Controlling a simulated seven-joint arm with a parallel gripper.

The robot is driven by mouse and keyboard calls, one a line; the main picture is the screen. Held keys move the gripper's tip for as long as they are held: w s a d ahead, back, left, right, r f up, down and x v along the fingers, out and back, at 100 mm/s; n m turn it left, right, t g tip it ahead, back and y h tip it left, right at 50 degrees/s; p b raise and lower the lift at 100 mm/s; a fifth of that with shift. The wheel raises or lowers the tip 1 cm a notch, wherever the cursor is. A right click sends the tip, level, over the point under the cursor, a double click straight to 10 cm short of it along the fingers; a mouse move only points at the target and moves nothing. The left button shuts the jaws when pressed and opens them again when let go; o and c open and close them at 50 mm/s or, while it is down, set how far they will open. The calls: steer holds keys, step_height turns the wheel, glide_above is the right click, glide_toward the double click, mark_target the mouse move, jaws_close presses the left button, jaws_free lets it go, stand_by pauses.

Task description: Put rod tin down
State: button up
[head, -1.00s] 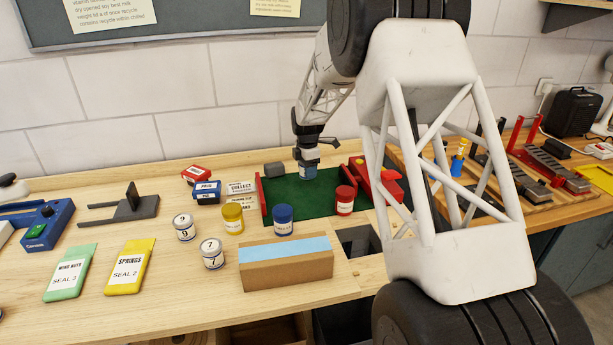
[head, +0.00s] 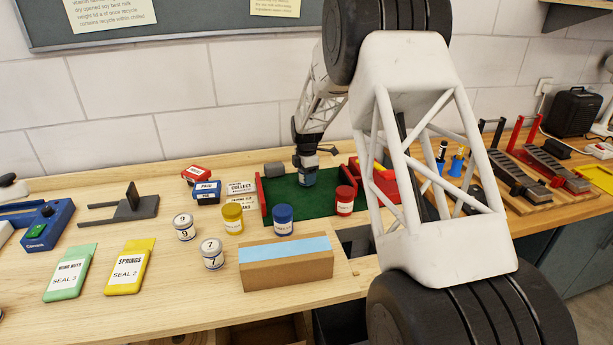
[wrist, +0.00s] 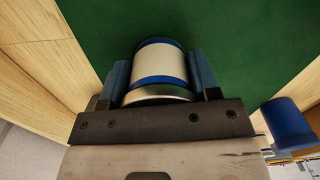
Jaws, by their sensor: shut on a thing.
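My gripper (head: 305,166) is shut on a small blue tin with a pale label, which I take to be the rod tin (head: 307,180). In the wrist view the tin (wrist: 160,65) sits between the two fingers, with its metal end towards the palm. The tin is over the green mat (head: 280,200), near its middle, and looks upright in the head view. I cannot tell whether its base touches the mat. The label's words are too small to read.
A red tin (head: 344,201) stands at the mat's front right, and a blue-lidded tin (head: 283,220) before its front edge. Red fixtures (head: 380,182) stand right. A cardboard box (head: 287,265) lies in front.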

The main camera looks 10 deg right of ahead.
steer(key=shift+f, duration=0.15)
steer(key=o, duration=1)
step_height(320, 180, up, 12)
stand_by(0.6)
stand_by(0.5)
